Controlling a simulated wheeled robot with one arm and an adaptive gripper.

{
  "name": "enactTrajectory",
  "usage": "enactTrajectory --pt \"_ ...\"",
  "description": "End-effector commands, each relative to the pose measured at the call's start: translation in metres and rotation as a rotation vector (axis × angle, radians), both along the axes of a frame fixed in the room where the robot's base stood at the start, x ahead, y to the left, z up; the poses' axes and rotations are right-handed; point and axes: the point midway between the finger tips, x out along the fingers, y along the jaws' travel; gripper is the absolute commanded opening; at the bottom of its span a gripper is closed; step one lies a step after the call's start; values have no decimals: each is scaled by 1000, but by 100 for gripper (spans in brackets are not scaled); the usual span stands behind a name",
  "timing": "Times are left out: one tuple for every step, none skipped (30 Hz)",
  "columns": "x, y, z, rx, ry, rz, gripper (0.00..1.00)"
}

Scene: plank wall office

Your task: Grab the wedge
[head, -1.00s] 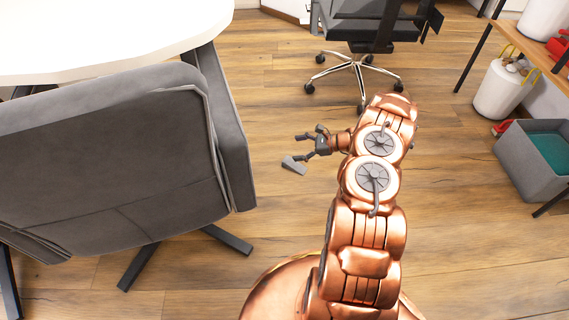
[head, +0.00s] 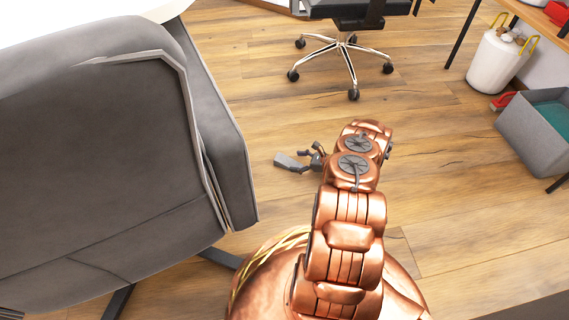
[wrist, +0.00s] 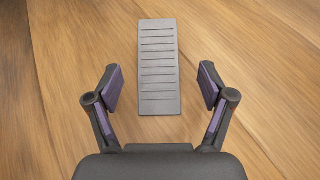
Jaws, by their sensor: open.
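The wedge (wrist: 159,68) is a grey ramp-like piece with ridges across its top, lying on the wooden floor. In the wrist view it is centred just ahead of my gripper (wrist: 160,88), its near end reaching between the open fingers with a gap on both sides. In the head view the wedge (head: 291,162) lies right of the grey chair, by the tips of my gripper (head: 306,158). My gripper is open and empty. The head view does not show clearly how high it is above the floor.
A grey upholstered chair (head: 110,150) stands close on the left. A wheeled office chair (head: 345,60) is ahead. Floor between is clear.

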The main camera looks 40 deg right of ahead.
Motion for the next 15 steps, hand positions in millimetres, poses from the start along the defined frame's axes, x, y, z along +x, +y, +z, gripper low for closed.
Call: enactTrajectory --pt "1 1 -2 0 0 -1 81" --pt "2 2 -3 0 0 -1 81" --pt "4 3 -5 0 0 -1 81" --pt "6 5 -6 1 1 0 81" --pt "8 7 -8 1 1 1 81" --pt "11 10 -10 1 1 1 81" --pt "14 11 -11 1 0 0 81" --pt "17 13 -12 2 -1 -1 81" --pt "20 15 -13 1 -2 -1 81" --pt "24 18 -14 0 -3 1 81" --pt "28 20 -16 0 -4 1 81" --pt "31 22 -17 0 -3 1 81" --pt "34 24 -18 0 -3 1 81" --pt "35 25 -18 -1 -2 0 81" --pt "37 26 -18 -1 -2 -1 81"
